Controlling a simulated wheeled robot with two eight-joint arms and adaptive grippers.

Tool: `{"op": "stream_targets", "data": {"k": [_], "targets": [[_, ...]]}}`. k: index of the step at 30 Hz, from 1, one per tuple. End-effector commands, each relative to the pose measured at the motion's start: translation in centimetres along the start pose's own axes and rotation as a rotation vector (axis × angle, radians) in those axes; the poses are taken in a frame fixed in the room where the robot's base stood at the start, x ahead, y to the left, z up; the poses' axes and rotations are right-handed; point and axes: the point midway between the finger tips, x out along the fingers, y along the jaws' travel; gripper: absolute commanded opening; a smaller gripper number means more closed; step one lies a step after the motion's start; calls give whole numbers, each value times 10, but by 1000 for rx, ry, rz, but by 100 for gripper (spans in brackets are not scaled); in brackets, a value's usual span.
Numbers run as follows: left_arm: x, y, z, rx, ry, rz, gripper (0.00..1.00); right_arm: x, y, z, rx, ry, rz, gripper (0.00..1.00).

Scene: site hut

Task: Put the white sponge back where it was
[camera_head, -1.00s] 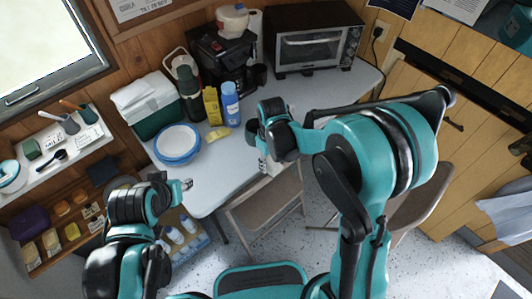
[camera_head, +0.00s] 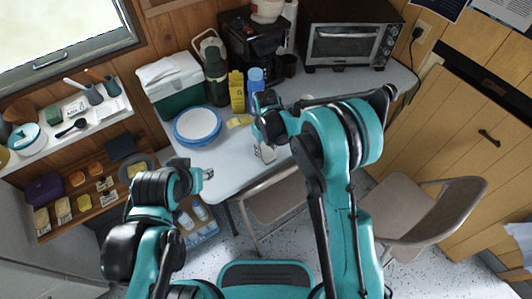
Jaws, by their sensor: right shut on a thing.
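My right gripper (camera_head: 265,152) hangs over the front part of the grey table (camera_head: 232,172), right of the plates. It is shut on a small whitish thing, apparently the white sponge; the fingers and wrist cover much of it. I cannot tell how far above the table it is. My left gripper (camera_head: 208,174) is near the table's front left edge, below the plates in the picture. It looks empty, but its fingers are too small to read.
A stack of blue-rimmed plates (camera_head: 197,125), a yellow item (camera_head: 239,121), a yellow carton (camera_head: 236,92), a blue bottle (camera_head: 256,78), a dark green flask (camera_head: 216,80) and a green-white cooler (camera_head: 171,86) crowd the left. A toaster oven (camera_head: 350,42) stands behind. Chairs (camera_head: 420,215) stand in front.

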Motion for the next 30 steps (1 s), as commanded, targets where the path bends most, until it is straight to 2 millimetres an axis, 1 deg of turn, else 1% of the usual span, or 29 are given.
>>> {"op": "stream_targets", "data": {"k": [1, 2, 8, 13, 14, 15, 16, 26, 28, 30], "targets": [[5, 0, 4, 0, 0, 0, 40, 9, 0, 0, 0, 0, 0, 15], [5, 0, 4, 0, 0, 0, 40, 11, 0, 0, 0, 0, 0, 15], [4, 0, 2, 0, 0, 0, 40, 9, 0, 0, 0, 0, 0, 15], [7, 0, 5, 0, 0, 0, 40, 14, 0, 0, 0, 0, 0, 15], [6, 0, 5, 0, 0, 0, 40, 13, 0, 0, 0, 0, 0, 50], [6, 0, 4, 0, 0, 0, 40, 13, 0, 0, 0, 0, 0, 60], [6, 0, 4, 0, 0, 0, 40, 13, 0, 0, 0, 0, 0, 63], [4, 0, 3, 0, 0, 0, 40, 10, 0, 0, 0, 0, 0, 63], [1, 0, 1, 0, 0, 0, 40, 4, 0, 0, 0, 0, 0, 63], [-2, 0, -2, 0, 0, 0, 40, -7, 0, 0, 0, 0, 0, 63]]}}
